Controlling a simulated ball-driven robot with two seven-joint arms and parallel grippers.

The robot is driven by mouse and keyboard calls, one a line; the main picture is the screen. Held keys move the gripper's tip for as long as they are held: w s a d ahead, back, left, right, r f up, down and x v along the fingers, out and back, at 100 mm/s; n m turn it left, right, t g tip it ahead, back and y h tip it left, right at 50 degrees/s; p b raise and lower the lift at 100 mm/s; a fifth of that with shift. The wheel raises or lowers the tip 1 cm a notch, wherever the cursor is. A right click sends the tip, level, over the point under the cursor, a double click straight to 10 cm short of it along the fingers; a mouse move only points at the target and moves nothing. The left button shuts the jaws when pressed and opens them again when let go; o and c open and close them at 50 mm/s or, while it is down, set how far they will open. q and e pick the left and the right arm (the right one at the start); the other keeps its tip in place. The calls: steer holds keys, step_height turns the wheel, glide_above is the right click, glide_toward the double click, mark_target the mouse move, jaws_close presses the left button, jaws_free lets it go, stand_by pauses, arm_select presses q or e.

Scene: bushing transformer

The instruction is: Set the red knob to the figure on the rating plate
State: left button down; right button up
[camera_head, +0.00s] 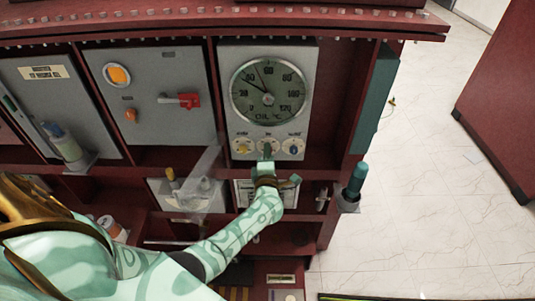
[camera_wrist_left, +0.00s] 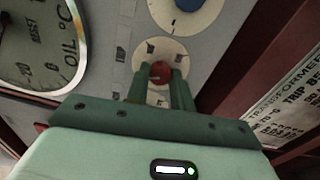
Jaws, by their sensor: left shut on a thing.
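The red knob (camera_wrist_left: 161,72) sits on a pale round dial (camera_wrist_left: 147,50) in the left wrist view, between the two fingers of my left gripper (camera_wrist_left: 161,80). The fingers are shut on it. In the head view my left gripper (camera_head: 267,155) reaches up to the middle of three dials under the oil gauge and hides the red knob. The rating plate (camera_wrist_left: 285,118) shows at the right of the left wrist view; "TRANSFORMER" and "TRIP" can be made out, but its figure is cut off. My right gripper is not in view.
The round oil gauge (camera_head: 268,90) is above the knobs. A yellow knob (camera_head: 242,146) is on the left and a blue knob (camera_head: 293,147) on the right. A red handle (camera_head: 188,100) sticks out of the panel to the left. A teal-topped bottle (camera_head: 356,178) stands at the cabinet's right edge.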

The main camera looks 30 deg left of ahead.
arm_select(q)
steer(key=shift+f, duration=0.1)
steer(key=c, duration=1.2)
jaws_free()
steer(key=shift+d, duration=0.1)
steer(key=p+v, duration=0.4)
steer(key=v, duration=1.2)
steer(key=shift+s+p, duration=0.25)
steer(key=shift+p, duration=0.05)
